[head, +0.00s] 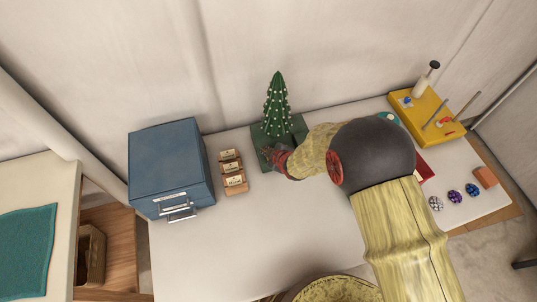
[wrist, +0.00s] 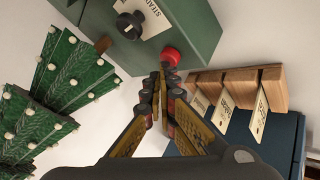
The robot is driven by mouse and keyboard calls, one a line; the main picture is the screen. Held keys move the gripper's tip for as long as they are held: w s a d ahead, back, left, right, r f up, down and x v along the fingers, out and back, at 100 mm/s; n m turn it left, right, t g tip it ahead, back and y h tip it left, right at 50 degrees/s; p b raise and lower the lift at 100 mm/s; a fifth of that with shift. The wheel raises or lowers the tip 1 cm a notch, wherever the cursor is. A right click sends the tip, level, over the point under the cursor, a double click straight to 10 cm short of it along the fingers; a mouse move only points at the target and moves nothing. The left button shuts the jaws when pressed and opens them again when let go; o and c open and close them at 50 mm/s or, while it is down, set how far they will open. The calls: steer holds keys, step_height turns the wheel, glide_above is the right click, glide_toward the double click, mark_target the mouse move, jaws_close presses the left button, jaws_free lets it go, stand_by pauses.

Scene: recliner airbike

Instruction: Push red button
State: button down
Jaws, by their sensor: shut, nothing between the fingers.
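The red button (wrist: 171,57) sits on the front edge area of a dark green box (wrist: 195,30) in the wrist view. A black knob (wrist: 130,24) and a pale label are beside it on the same box. My gripper (wrist: 165,72) is shut and empty, its fingertips right at the button's near edge in the picture. I cannot tell whether they touch it. In the head view my gripper (head: 268,153) is over the green box (head: 298,128), by the foot of the tree; the button cannot be made out there.
A green cactus-like tree (head: 277,105) stands behind my gripper. Wooden blocks with labels (head: 233,172) and a blue drawer cabinet (head: 168,165) are to the left. A yellow board with pegs (head: 425,115) is at the right. The white table's front (head: 240,250) is clear.

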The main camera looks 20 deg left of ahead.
steer(key=shift+r+p, duration=0.3)
steer(key=shift+r, duration=0.45)
step_height(320, 180, up, 6)
steer(key=p, duration=0.3)
steer(key=shift+p, duration=0.4)
